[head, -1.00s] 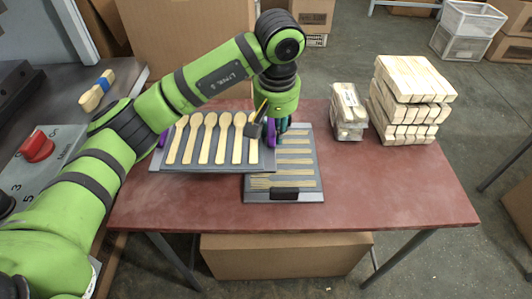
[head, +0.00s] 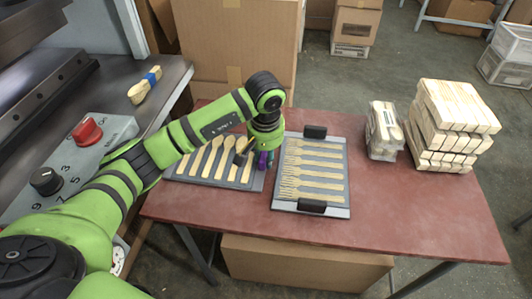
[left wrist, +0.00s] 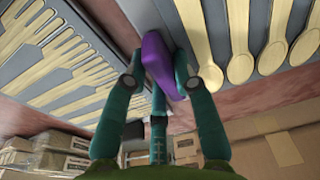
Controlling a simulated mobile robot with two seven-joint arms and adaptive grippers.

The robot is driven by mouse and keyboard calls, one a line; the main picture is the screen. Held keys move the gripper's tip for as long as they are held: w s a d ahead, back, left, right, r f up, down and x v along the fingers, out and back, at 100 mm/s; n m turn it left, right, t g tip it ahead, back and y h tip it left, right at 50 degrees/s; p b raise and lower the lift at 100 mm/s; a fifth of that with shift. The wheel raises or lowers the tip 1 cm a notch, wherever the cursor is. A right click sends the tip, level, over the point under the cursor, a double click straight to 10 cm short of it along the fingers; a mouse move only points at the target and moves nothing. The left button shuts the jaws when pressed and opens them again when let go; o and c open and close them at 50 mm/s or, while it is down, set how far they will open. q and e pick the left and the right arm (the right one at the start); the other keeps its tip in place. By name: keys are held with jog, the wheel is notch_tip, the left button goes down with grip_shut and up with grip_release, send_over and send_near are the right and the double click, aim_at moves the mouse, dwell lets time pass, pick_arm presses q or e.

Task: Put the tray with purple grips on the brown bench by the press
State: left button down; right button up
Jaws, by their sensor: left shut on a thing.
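The tray with purple grips (head: 214,184) carries a row of wooden spoons. In the head view it is at the left part of the red-brown bench (head: 400,215), low over it or resting on it; I cannot tell which. My left gripper (head: 265,158) is at the tray's right end. In the left wrist view its teal fingers (left wrist: 160,82) are shut around a purple grip (left wrist: 157,60). The tray's other grip is hidden behind my arm. The press (head: 45,75) stands at the left. My right gripper is not in view.
A tray with black grips (head: 344,175) holding wooden forks lies close to the right of the spoon tray. A wrapped bundle (head: 383,130) and stacked wooden pieces (head: 450,125) stand at the bench's right. Banded spoons (head: 145,87) lie on the press table. The bench's front right is clear.

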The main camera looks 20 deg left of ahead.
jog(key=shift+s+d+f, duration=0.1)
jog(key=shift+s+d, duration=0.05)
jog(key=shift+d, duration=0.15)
pick_arm(q)
jog(key=c, duration=1.1)
grip_release()
jog(key=shift+o, duration=0.5)
jog(key=shift+r, duration=0.45)
notch_tip(320, 180, up, 11)
jog(key=s, duration=0.1)
jog(key=shift+s+d+b, duration=0.25)
jog(key=shift+d+b, duration=0.05)
jog(key=shift+b, duration=0.15)
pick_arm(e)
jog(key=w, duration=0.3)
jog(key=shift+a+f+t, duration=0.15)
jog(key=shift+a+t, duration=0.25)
